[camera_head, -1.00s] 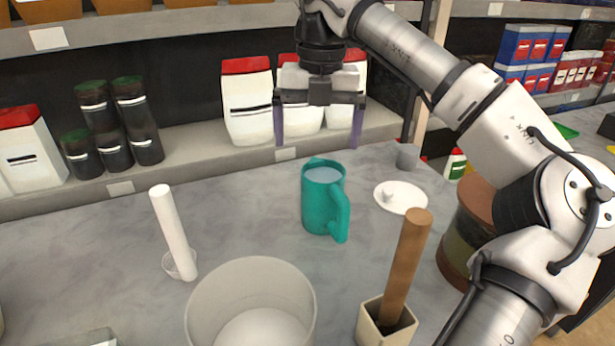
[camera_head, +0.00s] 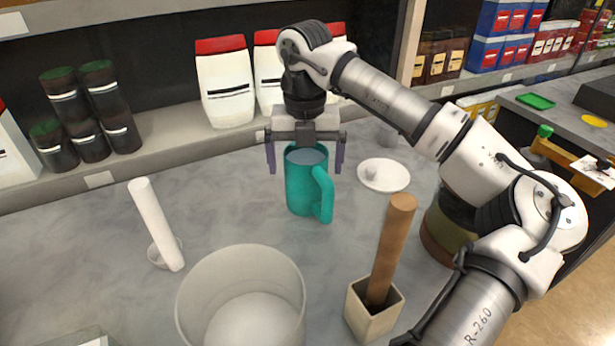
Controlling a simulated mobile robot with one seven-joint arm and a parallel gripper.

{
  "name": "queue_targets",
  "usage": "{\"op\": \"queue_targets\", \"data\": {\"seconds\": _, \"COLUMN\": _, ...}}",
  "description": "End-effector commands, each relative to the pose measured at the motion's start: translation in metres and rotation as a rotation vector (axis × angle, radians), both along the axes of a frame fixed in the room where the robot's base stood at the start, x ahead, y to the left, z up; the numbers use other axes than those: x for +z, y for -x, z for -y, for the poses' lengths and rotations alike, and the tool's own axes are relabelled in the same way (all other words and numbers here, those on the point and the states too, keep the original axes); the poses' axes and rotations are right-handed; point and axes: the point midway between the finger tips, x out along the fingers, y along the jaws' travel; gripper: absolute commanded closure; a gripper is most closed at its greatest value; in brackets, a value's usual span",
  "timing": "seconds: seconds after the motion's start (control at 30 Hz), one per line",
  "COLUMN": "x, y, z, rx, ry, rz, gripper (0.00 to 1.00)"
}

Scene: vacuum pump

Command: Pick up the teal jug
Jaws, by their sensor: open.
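The teal jug (camera_head: 300,189) stands upright on the grey table, with its handle toward the front right. Its open top shows a pale bluish inside. My gripper (camera_head: 306,166) is open and points down at the jug's top. One finger shows to the left of the jug's rim and the other to the right. I cannot tell from this view whether the fingers are level with the jug or behind it. Nothing is held between them.
A white lid (camera_head: 384,175) lies right of the jug. A brown rod stands in a square beige holder (camera_head: 373,312) in front right. A large whitish bucket (camera_head: 240,300) is in front. A white cylinder (camera_head: 155,222) leans in a small clear cup at left. Stocked shelves (camera_head: 170,148) run behind.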

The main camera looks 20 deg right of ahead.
Motion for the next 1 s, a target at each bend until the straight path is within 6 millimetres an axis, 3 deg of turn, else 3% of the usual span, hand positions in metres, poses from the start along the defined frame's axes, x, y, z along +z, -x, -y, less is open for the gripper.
{"op": "queue_targets", "data": {"seconds": 0.2, "x": -0.024, "y": 0.000, "z": 0.001, "rx": 0.000, "ry": -0.002, "rz": 0.000, "gripper": 0.00}}
{"op": "queue_targets", "data": {"seconds": 0.47, "x": -0.026, "y": 0.000, "z": 0.001, "rx": 0.000, "ry": -0.001, "rz": 0.001, "gripper": 0.01}}
{"op": "queue_targets", "data": {"seconds": 1.0, "x": -0.026, "y": 0.000, "z": 0.001, "rx": 0.001, "ry": -0.001, "rz": 0.001, "gripper": 0.72}}
